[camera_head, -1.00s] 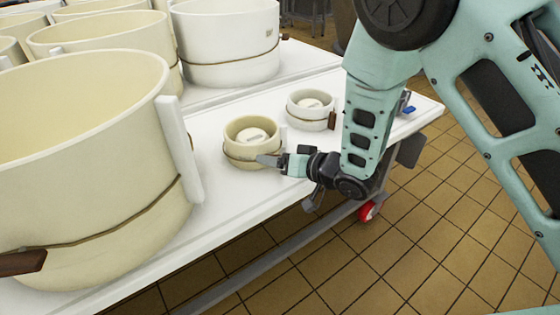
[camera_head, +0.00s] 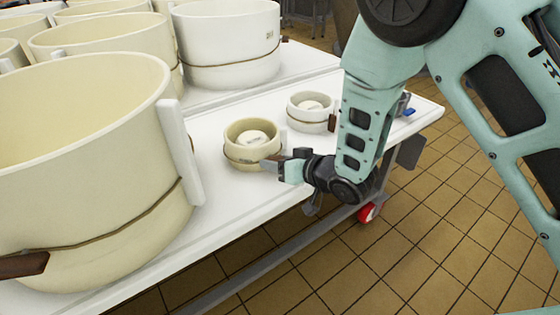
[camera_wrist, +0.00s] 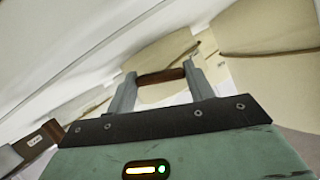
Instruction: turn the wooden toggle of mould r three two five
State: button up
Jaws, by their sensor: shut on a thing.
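A small cream mould (camera_head: 236,153) with a cord around it stands near the front edge of the white table. My gripper (camera_head: 272,161) is at its front right side, reaching in from the right. In the wrist view, the two grey fingers of my gripper (camera_wrist: 159,72) are shut on a brown wooden toggle (camera_wrist: 162,76), which spans between their tips. The mould wall (camera_wrist: 165,93) shows behind it. I cannot read any number on this mould.
A second small white mould (camera_head: 307,115) with a brown toggle (camera_head: 332,122) stands behind to the right. A large cream mould (camera_head: 90,170) fills the left. Bigger moulds stand at the back. The white table (camera_head: 225,205) ends just in front; tiled floor lies beyond.

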jog(key=shift+a+n+t+h, duration=0.1)
jog(key=shift+n+t+h, duration=0.4)
jog(key=shift+n, duration=0.6)
jog(key=o, duration=1)
jog(key=shift+a+r+p+v, duration=0.1)
jog(key=shift+r+p+v, duration=0.05)
jog(key=shift+p+v, duration=3.9)
jog(key=shift+a+r+p+v, duration=0.1)
jog(key=shift+r+p+v, duration=0.1)
jog(key=shift+p+v, duration=3.75)
